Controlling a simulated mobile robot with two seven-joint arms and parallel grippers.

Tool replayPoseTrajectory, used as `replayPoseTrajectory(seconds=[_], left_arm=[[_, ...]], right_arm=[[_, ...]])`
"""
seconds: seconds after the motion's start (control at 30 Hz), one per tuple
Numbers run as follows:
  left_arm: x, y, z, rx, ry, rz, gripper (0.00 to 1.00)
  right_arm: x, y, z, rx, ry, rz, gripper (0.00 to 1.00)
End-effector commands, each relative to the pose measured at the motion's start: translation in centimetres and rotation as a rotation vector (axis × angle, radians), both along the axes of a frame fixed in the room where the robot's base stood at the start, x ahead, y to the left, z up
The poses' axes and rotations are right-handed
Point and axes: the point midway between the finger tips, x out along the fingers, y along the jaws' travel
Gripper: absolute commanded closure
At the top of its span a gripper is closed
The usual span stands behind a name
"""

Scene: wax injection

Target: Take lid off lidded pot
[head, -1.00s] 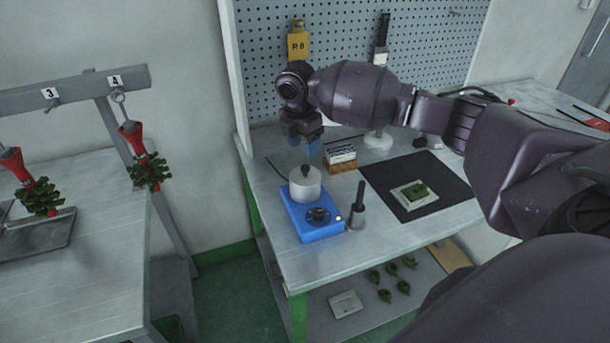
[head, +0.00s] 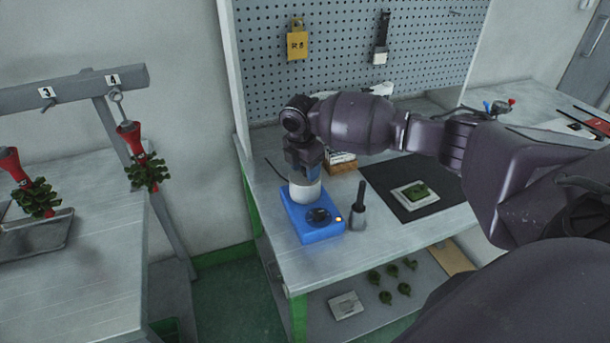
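The lidded pot (head: 305,193) is a small white pot standing on a blue heater (head: 315,225) on the workbench. Its lid and dark knob are hidden behind my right gripper (head: 304,174). My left gripper is not in the head view.
A dark-handled tool in a small holder (head: 358,211) stands right of the heater. A card box (head: 341,163) is just behind the gripper. A black mat (head: 392,199) carries a white block with a green piece (head: 415,194). A pegboard (head: 350,70) rises behind.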

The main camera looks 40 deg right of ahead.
Motion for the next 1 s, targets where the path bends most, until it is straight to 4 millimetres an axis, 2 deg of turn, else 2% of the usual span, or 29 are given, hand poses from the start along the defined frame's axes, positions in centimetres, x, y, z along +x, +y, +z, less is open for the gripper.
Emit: replayPoseTrajectory(seconds=[0.03, 0.3, 0.67, 0.87, 1.0], left_arm=[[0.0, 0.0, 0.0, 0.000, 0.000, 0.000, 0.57], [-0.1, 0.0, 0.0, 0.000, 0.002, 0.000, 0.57], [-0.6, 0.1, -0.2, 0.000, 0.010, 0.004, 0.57], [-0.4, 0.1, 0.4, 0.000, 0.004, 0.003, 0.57], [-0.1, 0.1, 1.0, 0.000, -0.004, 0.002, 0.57]], right_arm=[[0.0, 0.0, 0.0, 0.000, 0.000, 0.000, 0.55], [0.0, 0.0, 0.0, 0.000, 0.000, 0.000, 0.97], [0.0, 0.0, 0.6, -0.001, -0.001, 0.000, 0.97], [0.1, 0.0, 3.5, 0.000, -0.004, -0.001, 0.97], [0.1, 0.0, 7.0, -0.001, -0.006, 0.001, 0.97]])
